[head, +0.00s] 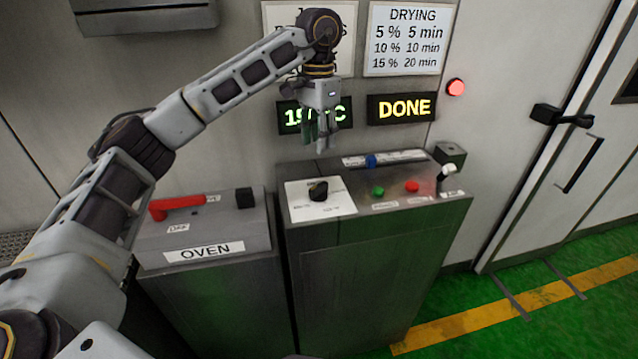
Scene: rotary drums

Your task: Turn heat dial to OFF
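The heat dial (318,191) is a black knob on a white square plate on top of the grey metal console. Small markings around it are too blurred to read, so I cannot tell its setting. My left gripper (321,142) hangs fingers down above and behind the dial, apart from it, in front of the wall displays. Its fingers look close together, but their gap is unclear. I see nothing held in it. My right gripper is not in view.
Right of the dial are a green button (378,191), a red button (412,186) and a lever (445,174); a blue slider (371,161) sits behind. The OVEN box (205,232) with a red handle (178,205) stands left. The display (401,107) reads DONE. A red lamp (456,87) glows.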

